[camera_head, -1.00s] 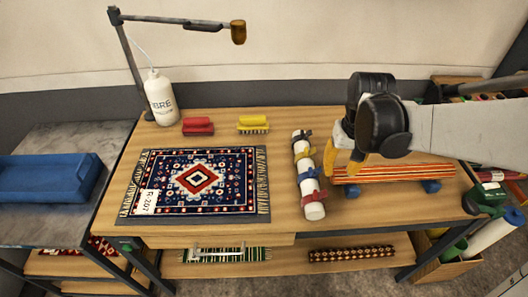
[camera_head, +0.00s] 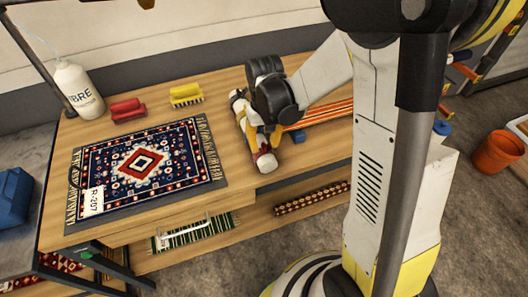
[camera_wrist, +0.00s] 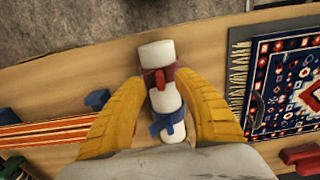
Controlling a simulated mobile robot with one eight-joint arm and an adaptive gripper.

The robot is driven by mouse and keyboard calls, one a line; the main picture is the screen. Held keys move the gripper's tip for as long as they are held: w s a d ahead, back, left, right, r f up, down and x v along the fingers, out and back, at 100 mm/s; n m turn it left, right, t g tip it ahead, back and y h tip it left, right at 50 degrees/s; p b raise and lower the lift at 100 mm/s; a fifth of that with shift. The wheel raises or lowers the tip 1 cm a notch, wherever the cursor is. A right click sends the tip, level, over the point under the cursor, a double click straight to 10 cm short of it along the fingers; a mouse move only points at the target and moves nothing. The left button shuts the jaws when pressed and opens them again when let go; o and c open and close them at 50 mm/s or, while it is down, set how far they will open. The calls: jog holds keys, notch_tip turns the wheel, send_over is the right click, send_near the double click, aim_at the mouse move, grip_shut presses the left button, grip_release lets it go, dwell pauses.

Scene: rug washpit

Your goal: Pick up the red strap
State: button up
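The red strap (camera_wrist: 163,77) is wrapped around a white roll (camera_wrist: 157,54) near one end, with its tail standing up. A blue strap (camera_wrist: 167,122) sits beside it on the same roll. My gripper (camera_wrist: 159,80) is open, its two yellow fingers on either side of the roll, tips level with the red strap. I see gaps, so the fingers do not appear to grip it. In the head view, my gripper (camera_head: 262,138) is over the front part of the roll (camera_head: 267,164) on the table and hides most of the straps.
A patterned rug (camera_head: 140,165) lies left of the roll. Red (camera_head: 127,108) and yellow (camera_head: 186,94) brushes stand behind it, beside a white bottle (camera_head: 78,88). The wooden table (camera_head: 235,165) is clear in front.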

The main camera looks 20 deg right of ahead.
jog(key=shift+f, duration=0.65)
jog(key=shift+r, duration=0.1)
grip_shut()
